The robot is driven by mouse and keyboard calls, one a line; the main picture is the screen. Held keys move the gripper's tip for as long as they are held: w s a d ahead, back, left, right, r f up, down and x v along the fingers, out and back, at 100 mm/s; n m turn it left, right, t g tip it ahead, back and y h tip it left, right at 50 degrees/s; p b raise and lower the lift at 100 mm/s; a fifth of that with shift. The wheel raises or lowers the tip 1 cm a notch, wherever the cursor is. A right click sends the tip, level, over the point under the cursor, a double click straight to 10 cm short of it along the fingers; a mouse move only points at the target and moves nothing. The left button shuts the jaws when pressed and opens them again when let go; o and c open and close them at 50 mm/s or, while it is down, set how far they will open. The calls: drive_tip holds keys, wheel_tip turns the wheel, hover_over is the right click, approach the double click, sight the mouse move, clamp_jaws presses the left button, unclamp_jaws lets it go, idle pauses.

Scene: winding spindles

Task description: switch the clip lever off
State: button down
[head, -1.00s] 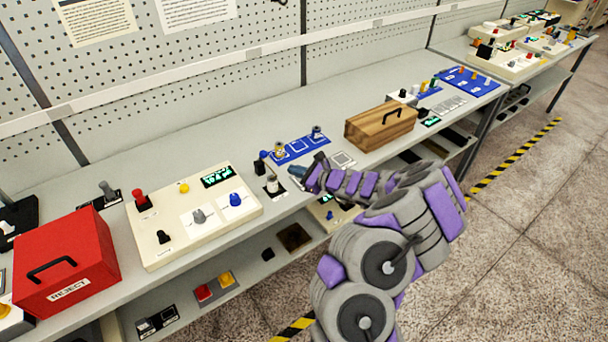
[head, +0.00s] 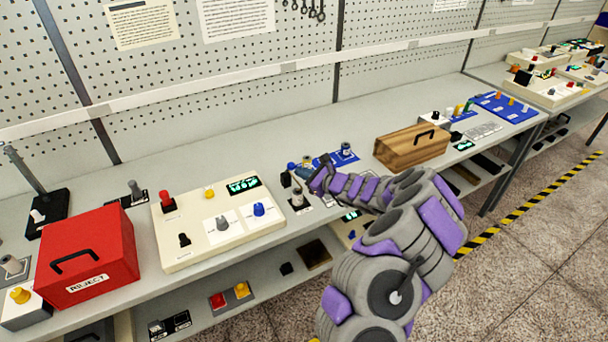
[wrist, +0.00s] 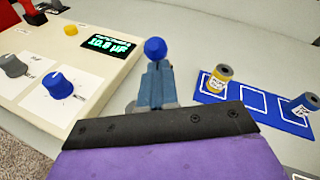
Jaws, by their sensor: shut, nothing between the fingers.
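My gripper (head: 307,172) is shut and empty, reaching left low over the bench; its blue-grey fingers (wrist: 155,86) also show in the wrist view. A small blue ball knob (wrist: 155,48) shows just beyond the fingertips, and in the head view the blue knob (head: 291,165) is just left of my gripper. It looks like the top of a lever, but its shaft and base are hidden behind the fingers in the wrist view. I cannot read a label that marks it as the clip lever, nor tell its position or whether the fingers touch it.
A cream control panel (head: 165,255) with knobs, levers and a display stands to the left. A blue mat (wrist: 262,118) with spools lies right of the fingers. A grey-white spindle (head: 297,197) is close by. A wooden box (head: 412,147) and a red reject box (head: 100,255) also stand on the bench.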

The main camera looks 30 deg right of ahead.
drive_tip(key=shift+r, duration=0.15)
drive_tip(key=shift+w+r+g+p, duration=0.15)
drive_tip(key=shift+g+p, duration=0.15)
drive_tip(key=shift+p, duration=0.6)
